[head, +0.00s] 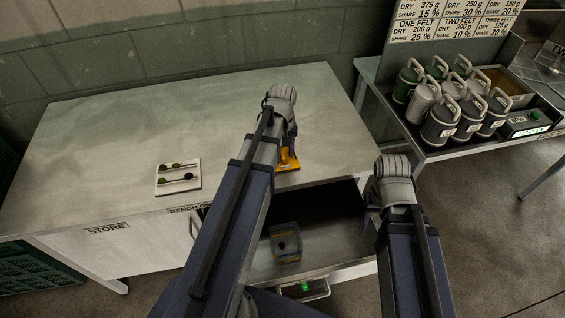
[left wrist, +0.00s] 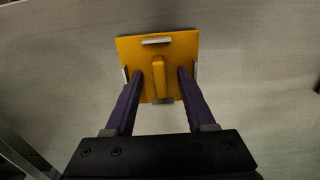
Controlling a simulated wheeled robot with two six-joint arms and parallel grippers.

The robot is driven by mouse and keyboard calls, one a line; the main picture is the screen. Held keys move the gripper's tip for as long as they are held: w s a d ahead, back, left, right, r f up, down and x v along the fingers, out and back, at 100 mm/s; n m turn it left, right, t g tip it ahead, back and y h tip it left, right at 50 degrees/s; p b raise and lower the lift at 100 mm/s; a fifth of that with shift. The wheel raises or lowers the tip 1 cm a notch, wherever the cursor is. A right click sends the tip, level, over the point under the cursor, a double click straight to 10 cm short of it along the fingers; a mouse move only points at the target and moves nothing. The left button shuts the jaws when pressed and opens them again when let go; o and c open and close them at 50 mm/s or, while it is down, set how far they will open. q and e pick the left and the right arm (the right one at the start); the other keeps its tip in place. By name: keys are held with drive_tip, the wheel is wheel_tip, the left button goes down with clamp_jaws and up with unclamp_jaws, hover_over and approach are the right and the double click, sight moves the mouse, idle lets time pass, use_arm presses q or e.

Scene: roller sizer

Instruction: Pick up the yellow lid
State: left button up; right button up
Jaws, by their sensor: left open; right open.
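The yellow lid (head: 290,163) lies on the bench top near its front edge, partly hidden behind my left arm in the head view. In the left wrist view the lid (left wrist: 178,50) is a square plate with a raised bar handle in its middle and pale clips at its edges. My left gripper (left wrist: 160,75) is open, with one finger on each side of the handle and a gap to it on both sides. In the head view my left gripper (head: 287,150) is over the lid. My right gripper (head: 372,208) is at the bench's front right, its fingers mostly hidden.
A white board (head: 178,185) with small dark and green pieces lies on the bench (head: 110,130). Several grey and green canisters (head: 440,122) stand on a side table at right.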

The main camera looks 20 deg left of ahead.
use_arm(q)
drive_tip(key=shift+r, duration=0.1)
clamp_jaws()
idle(0.3)
